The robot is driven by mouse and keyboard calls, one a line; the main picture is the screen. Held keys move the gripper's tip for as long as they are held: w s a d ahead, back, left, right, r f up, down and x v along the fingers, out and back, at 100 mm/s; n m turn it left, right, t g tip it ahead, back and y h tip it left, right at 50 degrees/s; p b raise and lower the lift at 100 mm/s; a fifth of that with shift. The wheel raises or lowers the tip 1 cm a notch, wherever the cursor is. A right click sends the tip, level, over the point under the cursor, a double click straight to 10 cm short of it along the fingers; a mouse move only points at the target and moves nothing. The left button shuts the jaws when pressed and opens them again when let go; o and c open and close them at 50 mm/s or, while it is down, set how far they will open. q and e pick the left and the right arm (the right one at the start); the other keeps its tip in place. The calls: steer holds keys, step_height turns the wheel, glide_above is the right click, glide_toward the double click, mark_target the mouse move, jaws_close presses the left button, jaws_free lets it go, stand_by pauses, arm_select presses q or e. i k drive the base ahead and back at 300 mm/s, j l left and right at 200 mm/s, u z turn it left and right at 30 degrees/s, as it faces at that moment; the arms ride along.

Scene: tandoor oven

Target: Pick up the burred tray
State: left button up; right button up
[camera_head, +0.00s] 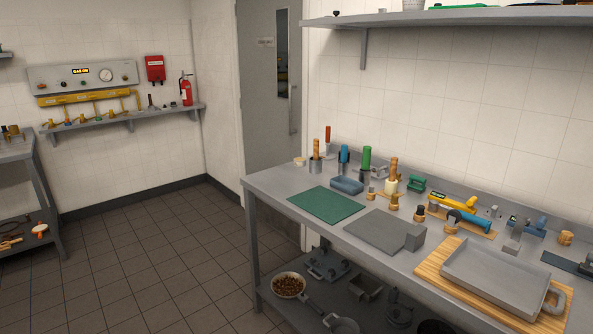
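A shallow grey metal tray (492,278) lies flat on a wooden board (437,284) at the right front of the steel table. Its rim is low, and I cannot make out burrs on it at this size. A grey curved piece like a handle (556,300) sits at its right end; I cannot tell whether it is joined to the tray. Neither of my grippers is in view, and nothing is holding the tray.
The steel table (268,185) also bears a green mat (326,205), a grey mat with a grey block (415,237), and several hand tools behind the tray. A wall shelf (450,17) hangs above. Tiled floor (150,260) is free to the left.

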mark_target(518, 287)
steer(key=z, duration=1.35)
